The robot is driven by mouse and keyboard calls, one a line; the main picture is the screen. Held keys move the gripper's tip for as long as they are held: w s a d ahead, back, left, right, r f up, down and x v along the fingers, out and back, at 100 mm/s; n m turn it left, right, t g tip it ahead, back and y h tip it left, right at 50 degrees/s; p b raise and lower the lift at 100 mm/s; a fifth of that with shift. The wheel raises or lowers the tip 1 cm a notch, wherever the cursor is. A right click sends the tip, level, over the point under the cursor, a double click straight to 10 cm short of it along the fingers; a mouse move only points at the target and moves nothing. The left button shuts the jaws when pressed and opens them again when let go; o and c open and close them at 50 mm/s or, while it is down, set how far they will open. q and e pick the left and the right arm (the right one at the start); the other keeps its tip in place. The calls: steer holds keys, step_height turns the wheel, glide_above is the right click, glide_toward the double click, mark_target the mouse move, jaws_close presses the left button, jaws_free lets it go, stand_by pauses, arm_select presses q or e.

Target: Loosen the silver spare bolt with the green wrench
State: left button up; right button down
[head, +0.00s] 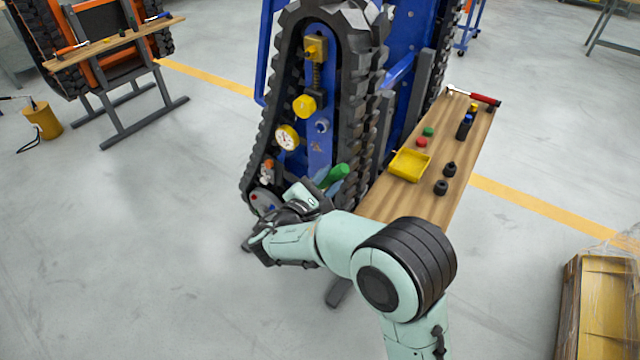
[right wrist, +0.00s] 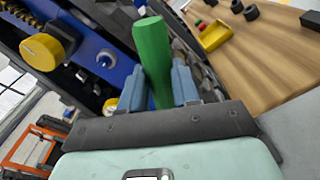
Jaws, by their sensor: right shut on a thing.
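The green wrench shows as a thick green handle (head: 337,174) at the lower front of the blue tracked carrier in the head view. My right gripper (head: 322,190) is shut on it. In the right wrist view the green handle (right wrist: 152,55) stands between the two grey-blue fingers of my right gripper (right wrist: 158,88), its end pointing up and away from the palm. The wrench's working end is hidden. I cannot pick out the silver spare bolt for certain. My left gripper is not in view.
The carrier's black track (head: 356,100) rises close to my right gripper. Its blue plate bears yellow knobs (head: 304,106) and a gauge (head: 287,137). A wooden shelf (head: 400,205) at right holds a yellow tray (head: 409,165) and small parts.

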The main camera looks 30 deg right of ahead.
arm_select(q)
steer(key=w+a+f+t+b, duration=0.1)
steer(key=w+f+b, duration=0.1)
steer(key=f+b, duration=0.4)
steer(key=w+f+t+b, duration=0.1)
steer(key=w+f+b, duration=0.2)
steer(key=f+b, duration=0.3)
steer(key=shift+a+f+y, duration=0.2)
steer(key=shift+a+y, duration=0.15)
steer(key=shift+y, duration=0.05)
arm_select(e)
steer(key=s+d+f+m, duration=0.2)
steer(key=s+f+m, duration=0.2)
steer(key=f+m, duration=0.2)
steer(key=shift+s+f, duration=0.15)
steer(key=shift+s, duration=0.25)
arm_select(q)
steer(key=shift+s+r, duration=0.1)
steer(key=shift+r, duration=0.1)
arm_select(e)
steer(key=shift+w+d, duration=0.2)
steer(key=shift+d, duration=0.5)
stand_by(0.3)
steer(key=shift+x, duration=0.9)
stand_by(1.6)
stand_by(0.4)
